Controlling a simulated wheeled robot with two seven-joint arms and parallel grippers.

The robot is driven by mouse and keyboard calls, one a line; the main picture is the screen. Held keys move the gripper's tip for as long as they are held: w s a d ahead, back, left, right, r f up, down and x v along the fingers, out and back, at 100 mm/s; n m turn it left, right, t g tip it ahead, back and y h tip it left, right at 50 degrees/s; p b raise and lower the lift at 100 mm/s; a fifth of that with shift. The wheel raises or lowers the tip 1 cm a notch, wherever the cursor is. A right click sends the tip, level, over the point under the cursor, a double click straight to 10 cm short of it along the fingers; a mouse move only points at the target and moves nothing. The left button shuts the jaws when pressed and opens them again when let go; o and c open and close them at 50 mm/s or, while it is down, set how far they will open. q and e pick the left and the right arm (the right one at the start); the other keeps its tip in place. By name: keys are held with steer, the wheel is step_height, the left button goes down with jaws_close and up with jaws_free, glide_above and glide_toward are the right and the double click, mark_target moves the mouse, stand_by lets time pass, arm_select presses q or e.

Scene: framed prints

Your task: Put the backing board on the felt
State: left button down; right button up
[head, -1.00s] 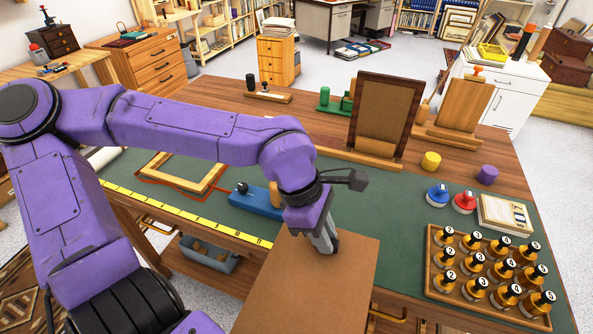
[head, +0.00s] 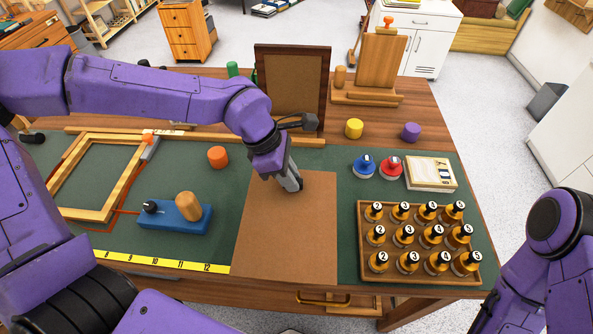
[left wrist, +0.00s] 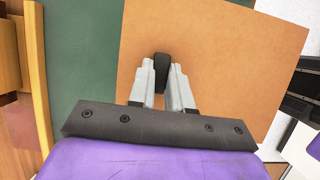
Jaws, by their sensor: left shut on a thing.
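The backing board (head: 288,235) is a flat brown rectangle. In the head view it lies level over the front middle of the green felt (head: 345,225), its near edge by the table's front edge. I cannot tell whether it touches the felt or hangs just above. My left gripper (head: 291,185) points down at the board's far part and is shut on a small black grip on its face. In the left wrist view the fingers (left wrist: 162,75) close around this black grip, with the board (left wrist: 225,60) filling much of the picture. My right gripper is out of view.
A tray of amber bottles (head: 420,273) stands right of the board. A blue block tool (head: 175,215) and a yellow ruler (head: 135,258) are at left, with a wooden frame (head: 90,200) behind. Blue (head: 364,166) and red (head: 390,167) knobs sit behind the tray.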

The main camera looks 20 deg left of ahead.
mark_target(302, 173)
arm_select(q)
steer(key=w+f, duration=0.3)
steer(key=w+f+p, duration=0.1)
steer(key=w+f, duration=0.1)
steer(key=shift+w+d, duration=0.25)
steer(key=shift+w+f, duration=0.25)
steer(key=shift+f, duration=0.1)
steer(key=f, duration=0.2)
steer(key=w+f, duration=0.1)
steer(key=f, duration=0.1)
steer(key=shift+d+f+p, duration=0.1)
steer(key=shift+p, duration=0.3)
steer(key=shift+s, duration=0.1)
steer(key=c, duration=1.1)
jaws_free()
steer(key=shift+o, duration=0.2)
steer(key=b+v, duration=0.1)
steer(key=v, duration=1.1)
